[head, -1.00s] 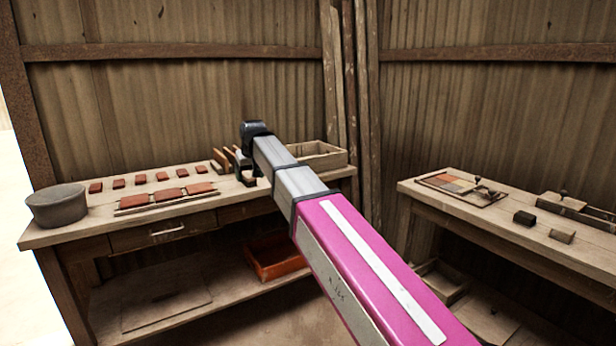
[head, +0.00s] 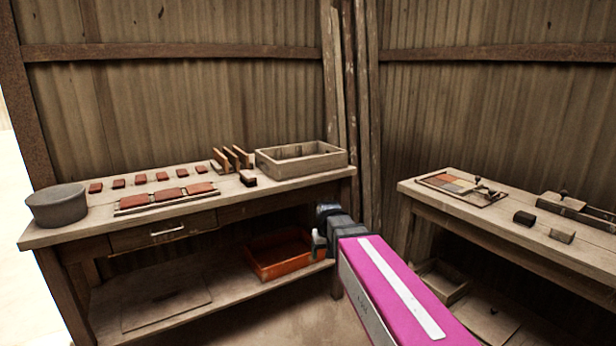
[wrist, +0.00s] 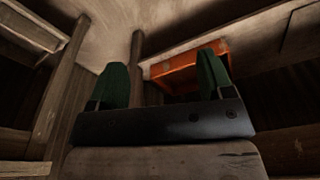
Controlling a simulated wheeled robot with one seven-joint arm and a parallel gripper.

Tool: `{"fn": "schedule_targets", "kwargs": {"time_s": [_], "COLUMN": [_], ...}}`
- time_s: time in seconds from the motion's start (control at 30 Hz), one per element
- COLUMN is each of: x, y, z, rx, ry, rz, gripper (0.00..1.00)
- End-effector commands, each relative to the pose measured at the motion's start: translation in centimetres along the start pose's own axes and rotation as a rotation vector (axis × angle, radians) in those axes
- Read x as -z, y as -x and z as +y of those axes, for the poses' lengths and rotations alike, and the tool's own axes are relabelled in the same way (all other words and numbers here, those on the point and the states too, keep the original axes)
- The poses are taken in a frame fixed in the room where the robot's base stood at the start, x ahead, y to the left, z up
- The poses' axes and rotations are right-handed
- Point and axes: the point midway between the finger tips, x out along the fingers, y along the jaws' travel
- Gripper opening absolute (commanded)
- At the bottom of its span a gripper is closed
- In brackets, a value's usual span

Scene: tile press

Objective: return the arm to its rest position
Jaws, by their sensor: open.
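My arm, with a magenta link, reaches in from the bottom right of the head view. My gripper (head: 318,243) is at its far end, low in front of the left workbench (head: 240,204) and near its right front leg. In the wrist view my gripper (wrist: 162,82) shows two green fingers standing well apart with nothing between them. The gripper is open and empty. An orange tray (wrist: 188,68) shows beyond the fingers. In the head view the fingers are small and partly hidden by the wrist.
The left bench holds a grey tub (head: 57,206), several red tiles (head: 168,194) and a wooden box (head: 300,160). The orange tray (head: 280,262) sits on its lower shelf, close to my gripper. A right bench (head: 470,220) carries a tile board and blocks. Floor shows between the benches.

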Motion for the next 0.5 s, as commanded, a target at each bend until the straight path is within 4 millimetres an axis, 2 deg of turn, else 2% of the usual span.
{"fn": "schedule_targets", "kwargs": {"time_s": [0.03,0.3,0.4,0.5], "x": [-2.3,-11.2,-13.9,-15.7], "y": [-1.2,-6.2,-7.4,-8.2], "z": [1.5,7.1,8.5,9.3], "rx": [-0.003,-0.015,-0.017,-0.018], "ry": [-0.024,-0.132,-0.163,-0.185], "rz": [-0.019,-0.094,-0.116,-0.131], "gripper": [0.74,0.74,0.74,0.74]}}
